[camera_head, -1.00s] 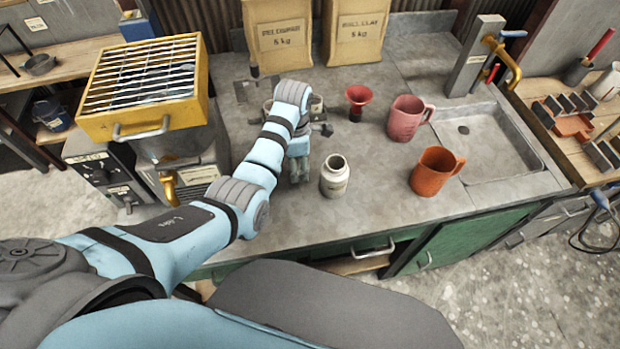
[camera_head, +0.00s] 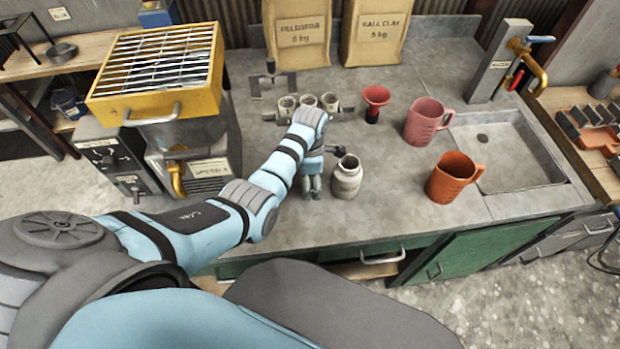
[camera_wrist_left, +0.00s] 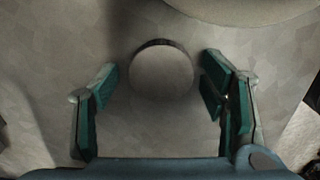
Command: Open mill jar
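The off-white mill jar (camera_head: 347,179) stands upright on the grey counter, its round mouth dark and apparently uncovered. My left gripper (camera_head: 312,188) points down just left of the jar, apart from it. In the left wrist view, its two teal-padded fingers (camera_wrist_left: 160,98) are wide apart. A flat round disc with a dark rim (camera_wrist_left: 161,72), which looks like a lid, lies between and slightly ahead of them, with nothing gripping it. A pale curved edge at the top right of that view is probably the jar. The head view hides the disc behind my gripper. My right gripper is not in view.
Behind my wrist is a rack with several small cups (camera_head: 308,101). A red funnel (camera_head: 375,99), pink mug (camera_head: 425,123) and orange mug (camera_head: 452,178) stand right of it, before the sink (camera_head: 520,170). A yellow-framed grill box (camera_head: 160,70) stands left. Counter in front of the jar is clear.

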